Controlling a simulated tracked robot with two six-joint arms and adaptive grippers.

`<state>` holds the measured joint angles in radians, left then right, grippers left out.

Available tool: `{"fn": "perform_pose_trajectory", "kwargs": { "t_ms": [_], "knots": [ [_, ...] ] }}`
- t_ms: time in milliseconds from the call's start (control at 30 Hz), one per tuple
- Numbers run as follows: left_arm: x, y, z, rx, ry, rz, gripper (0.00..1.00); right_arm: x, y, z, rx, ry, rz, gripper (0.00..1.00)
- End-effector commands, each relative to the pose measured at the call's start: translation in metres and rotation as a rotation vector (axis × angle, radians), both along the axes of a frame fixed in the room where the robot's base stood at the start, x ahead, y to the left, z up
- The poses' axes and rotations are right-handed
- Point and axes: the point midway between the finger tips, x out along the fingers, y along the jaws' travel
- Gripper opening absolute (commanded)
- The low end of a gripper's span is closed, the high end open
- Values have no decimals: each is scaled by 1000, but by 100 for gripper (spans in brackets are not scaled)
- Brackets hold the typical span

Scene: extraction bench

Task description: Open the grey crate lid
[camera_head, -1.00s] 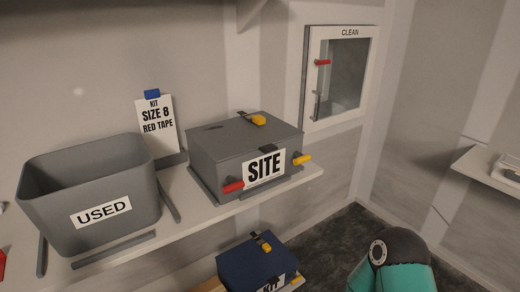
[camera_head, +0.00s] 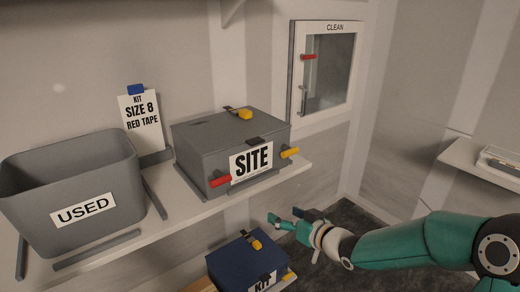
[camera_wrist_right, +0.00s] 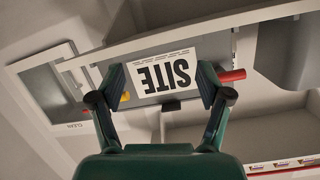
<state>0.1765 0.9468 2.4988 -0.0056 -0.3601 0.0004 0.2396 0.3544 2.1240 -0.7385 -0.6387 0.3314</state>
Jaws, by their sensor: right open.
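The grey crate (camera_head: 200,163) with a white SITE label (camera_head: 251,161) stands on the shelf, its grey lid (camera_head: 210,128) shut. A yellow tab (camera_head: 245,114) sits on the lid. A red handle (camera_head: 220,181) and a yellow handle (camera_head: 290,152) stick out at the front. My right gripper (camera_head: 276,221) is open and empty, below and in front of the crate, apart from it. In the right wrist view the label shows upside down between the open fingers (camera_wrist_right: 162,82), with the red handle (camera_wrist_right: 233,76) beyond the right finger. My left gripper is out of view.
A grey USED bin (camera_head: 120,180) stands left of the crate, with a SIZE 8 RED TAPE card (camera_head: 141,120) behind. A blue KIT box (camera_head: 235,262) sits below the shelf. A CLEAN cabinet (camera_head: 327,70) hangs at the back right. A side shelf (camera_head: 462,158) is at right.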

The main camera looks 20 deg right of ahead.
Motion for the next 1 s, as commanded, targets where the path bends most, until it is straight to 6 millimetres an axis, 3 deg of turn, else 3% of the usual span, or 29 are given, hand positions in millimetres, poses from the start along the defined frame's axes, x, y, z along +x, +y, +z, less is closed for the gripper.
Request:
{"fn": "perform_pose_trajectory", "kwargs": {
  "t_ms": [33,100,200,267,567,1000],
  "knots": [
    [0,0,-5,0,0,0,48,4,-13,41,-31,-105,7,77],
    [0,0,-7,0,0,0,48,3,-22,84,-66,-207,25,77],
    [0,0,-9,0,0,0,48,-1,-28,124,-105,-298,47,77],
    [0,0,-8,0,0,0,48,-1,-30,136,-118,-325,55,77],
    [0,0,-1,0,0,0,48,30,-17,143,-122,-337,64,77],
    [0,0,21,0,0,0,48,118,15,143,-122,-334,62,77]
  ]
}}
